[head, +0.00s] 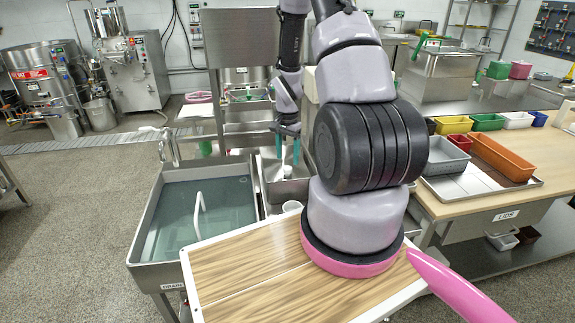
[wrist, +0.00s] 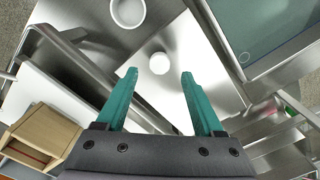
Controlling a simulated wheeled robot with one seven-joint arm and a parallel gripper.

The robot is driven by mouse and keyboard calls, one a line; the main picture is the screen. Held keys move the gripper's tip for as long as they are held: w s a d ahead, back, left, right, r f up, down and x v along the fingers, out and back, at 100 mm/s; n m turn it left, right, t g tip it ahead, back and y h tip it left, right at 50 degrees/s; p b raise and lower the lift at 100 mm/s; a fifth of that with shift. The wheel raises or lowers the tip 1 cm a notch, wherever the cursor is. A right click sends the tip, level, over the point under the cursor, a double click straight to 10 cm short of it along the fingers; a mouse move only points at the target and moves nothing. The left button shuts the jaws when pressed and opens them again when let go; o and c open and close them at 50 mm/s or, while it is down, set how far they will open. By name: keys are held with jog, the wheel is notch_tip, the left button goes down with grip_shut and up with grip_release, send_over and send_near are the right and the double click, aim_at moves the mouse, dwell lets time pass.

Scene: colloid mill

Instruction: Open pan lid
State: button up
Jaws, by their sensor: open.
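The pan lid is a flat steel plate (wrist: 190,45) with a round white knob (wrist: 160,63), seen from above in the wrist view. In the head view the steel pan (head: 288,190) stands just right of the water basin, with its lid partly behind my gripper. My gripper (head: 287,150) points down over the lid. Its two teal fingers are open and empty. In the wrist view my gripper (wrist: 159,75) has the knob in line with the gap between its fingertips. I cannot tell the exact height left above the knob. The lid appears to lie flat on the pan.
A steel basin (head: 137,235) of greenish water with a white bent pipe is to the left. A white cup (head: 292,206) sits near the pan; it also shows in the wrist view (wrist: 128,12). Colored bins and a tray (head: 525,183) stand on the right table.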

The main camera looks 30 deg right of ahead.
aim_at(288, 168)
jog(key=shift+f, duration=2.1)
grip_shut()
